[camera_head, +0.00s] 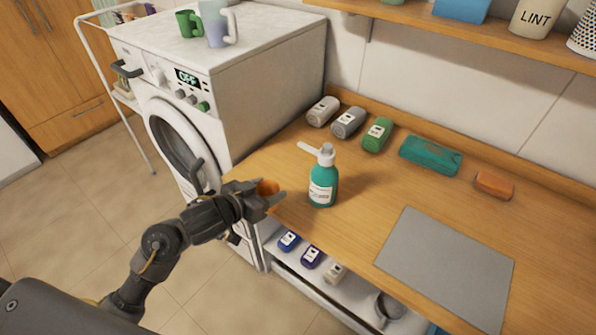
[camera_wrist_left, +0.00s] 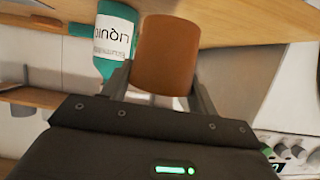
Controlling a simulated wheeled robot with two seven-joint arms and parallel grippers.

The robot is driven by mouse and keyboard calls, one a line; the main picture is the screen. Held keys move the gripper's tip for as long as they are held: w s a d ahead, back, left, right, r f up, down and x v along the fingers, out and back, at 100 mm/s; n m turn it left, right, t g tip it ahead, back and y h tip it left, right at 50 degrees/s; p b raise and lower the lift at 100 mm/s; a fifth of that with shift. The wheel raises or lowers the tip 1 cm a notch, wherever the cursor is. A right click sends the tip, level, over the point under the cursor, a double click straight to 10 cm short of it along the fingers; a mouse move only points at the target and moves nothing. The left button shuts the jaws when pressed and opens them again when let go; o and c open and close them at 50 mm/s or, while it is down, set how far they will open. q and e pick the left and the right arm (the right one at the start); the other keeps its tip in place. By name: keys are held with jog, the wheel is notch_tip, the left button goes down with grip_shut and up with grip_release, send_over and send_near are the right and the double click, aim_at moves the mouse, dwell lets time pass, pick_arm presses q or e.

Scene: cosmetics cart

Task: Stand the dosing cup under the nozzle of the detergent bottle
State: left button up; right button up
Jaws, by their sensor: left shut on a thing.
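The detergent bottle (camera_head: 322,182) is teal with a white label and a white pump top. It stands upright on the wooden counter near its front edge, and its nozzle (camera_head: 308,148) points left in the head view. The bottle also shows in the left wrist view (camera_wrist_left: 116,40). My left gripper (camera_head: 272,195) is shut on the orange-brown dosing cup (camera_wrist_left: 166,55), at the counter's front-left edge. The cup shows small between the fingers in the head view (camera_head: 267,187). It is left of the bottle and apart from it. My right gripper is not in view.
Three small containers (camera_head: 349,122) lie along the counter's back, beside a teal packet (camera_head: 430,155) and an orange block (camera_head: 493,185). A grey mat (camera_head: 446,268) lies at right. The washing machine (camera_head: 225,90) borders the counter at left. Counter around the bottle is clear.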

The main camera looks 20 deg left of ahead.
pick_arm(q)
jog(key=w+d, duration=0.1)
jog(key=w, duration=0.3)
jog(key=w+d, duration=0.2)
jog(key=w, duration=0.2)
jog(key=w+d, duration=0.1)
jog(key=w, duration=0.2)
jog(key=shift+w+d+p, duration=0.35)
jog(key=shift+w, duration=0.05)
jog(key=shift+w+d+f, duration=0.1)
jog(key=shift+w, duration=0.15)
jog(key=shift+w+f, duration=0.1)
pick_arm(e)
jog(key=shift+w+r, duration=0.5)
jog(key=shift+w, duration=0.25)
pick_arm(q)
notch_tip(320, 180, down, 3)
jog(key=shift+r+p, duration=0.1)
jog(key=shift+p, duration=0.2)
jog(key=shift+f, duration=0.25)
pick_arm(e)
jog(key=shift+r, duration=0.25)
pick_arm(q)
jog(key=shift+f, duration=0.15)
jog(key=o, duration=0.7)
